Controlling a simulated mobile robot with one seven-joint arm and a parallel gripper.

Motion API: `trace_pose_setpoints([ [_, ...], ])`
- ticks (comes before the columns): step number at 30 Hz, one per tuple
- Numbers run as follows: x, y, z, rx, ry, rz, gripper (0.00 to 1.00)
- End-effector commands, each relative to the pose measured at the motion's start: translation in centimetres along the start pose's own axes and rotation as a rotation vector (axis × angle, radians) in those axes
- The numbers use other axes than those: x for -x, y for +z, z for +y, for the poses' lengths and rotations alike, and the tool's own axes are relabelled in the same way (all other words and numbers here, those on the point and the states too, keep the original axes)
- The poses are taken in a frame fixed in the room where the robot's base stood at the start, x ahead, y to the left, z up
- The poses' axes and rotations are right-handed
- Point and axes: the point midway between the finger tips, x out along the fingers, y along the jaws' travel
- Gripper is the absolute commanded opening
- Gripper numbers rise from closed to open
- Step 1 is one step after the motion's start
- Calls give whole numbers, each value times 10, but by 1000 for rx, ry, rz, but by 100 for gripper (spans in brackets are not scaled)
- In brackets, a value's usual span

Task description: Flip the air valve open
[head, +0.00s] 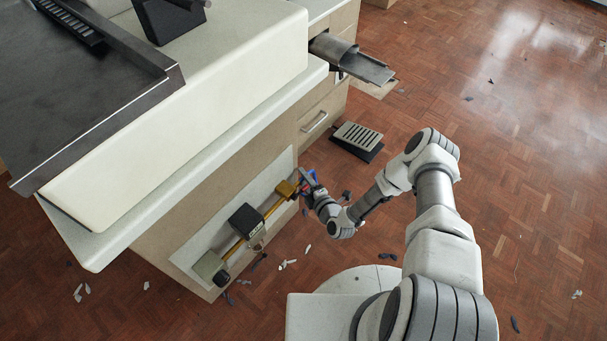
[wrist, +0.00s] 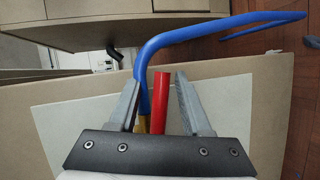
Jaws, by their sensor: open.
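The air valve's red lever (wrist: 158,108) stands between the two fingers of my gripper (wrist: 157,84) in the wrist view. The fingers are apart, with a gap on the lever's right; I cannot tell whether the left finger touches it. A bit of the valve's brass body (wrist: 142,123) shows beside the lever, mostly hidden behind my gripper. In the head view the brass valve end (head: 287,189) sits on the side panel of the station, and my gripper (head: 305,183) is right at it. The lever is mostly hidden there.
A blue hose (wrist: 205,28) curves from the valve across the wrist view, close to my left finger. Along the brass pipe are a dark box (head: 245,220) and a grey-green unit (head: 210,268). A foot pedal (head: 357,139) stands on the floor. The counter edge (head: 190,165) overhangs the panel.

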Motion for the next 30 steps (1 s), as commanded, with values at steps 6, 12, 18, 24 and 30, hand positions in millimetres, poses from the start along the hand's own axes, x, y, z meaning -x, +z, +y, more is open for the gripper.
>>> trace_pose_setpoints([
  [6, 1, -2, -1, -1, 0, 0, 48],
  [12, 1, -2, -1, -1, 0, 0, 48],
  [18, 1, -2, -1, 0, 0, 0, 14],
  [24, 1, -2, -1, 0, 0, 0, 0],
  [30, 1, -1, -1, 0, 0, 0, 0],
])
